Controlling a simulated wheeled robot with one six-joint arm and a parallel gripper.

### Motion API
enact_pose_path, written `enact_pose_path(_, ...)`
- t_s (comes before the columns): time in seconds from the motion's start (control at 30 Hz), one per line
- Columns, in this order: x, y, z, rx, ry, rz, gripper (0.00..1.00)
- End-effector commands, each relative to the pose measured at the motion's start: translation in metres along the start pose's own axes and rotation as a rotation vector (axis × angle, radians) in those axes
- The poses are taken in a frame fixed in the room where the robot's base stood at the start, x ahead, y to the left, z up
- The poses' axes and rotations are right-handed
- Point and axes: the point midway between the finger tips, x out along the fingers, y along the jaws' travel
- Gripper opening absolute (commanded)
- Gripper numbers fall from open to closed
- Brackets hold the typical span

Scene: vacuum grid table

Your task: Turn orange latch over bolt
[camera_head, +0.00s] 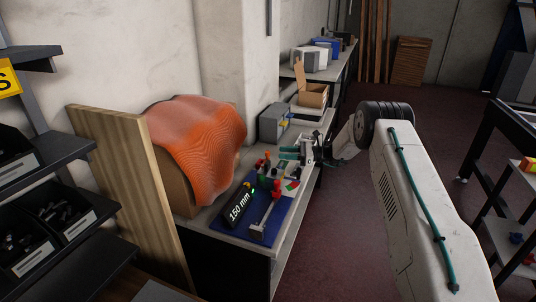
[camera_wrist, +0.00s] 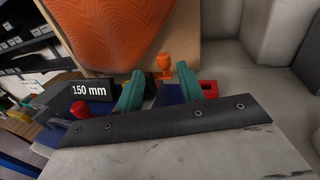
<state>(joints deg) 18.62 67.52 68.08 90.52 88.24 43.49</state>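In the wrist view a small orange part (camera_wrist: 165,66) with a wider top stands beyond my gripper (camera_wrist: 160,84), in line with the gap between its teal fingers. It looks like the orange latch, but its shape is partly cut off from view. The fingers are apart, with no object visibly held between them. In the head view my gripper (camera_head: 284,154) is at the far right end of the blue board (camera_head: 270,232), over or beside small red and green parts. The bolt cannot be made out in either view.
A black block marked 150 mm (camera_head: 239,204) lies on the board, left of a grey metal tool (camera_head: 264,215). A red part (camera_wrist: 209,88) is by the right finger. An orange cloth (camera_head: 200,140) covers a large form behind. A grey box (camera_head: 274,122) stands farther back.

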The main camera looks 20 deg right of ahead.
Motion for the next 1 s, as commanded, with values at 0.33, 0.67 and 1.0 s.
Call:
enact_pose_path(0.33,0.032,-0.004,-0.008,0.016,-0.017,-0.013,0.38)
enact_pose_path(0.67,0.072,-0.005,-0.008,0.016,-0.015,-0.014,0.38)
enact_pose_path(1.0,0.076,-0.005,-0.008,0.016,-0.015,-0.014,0.33)
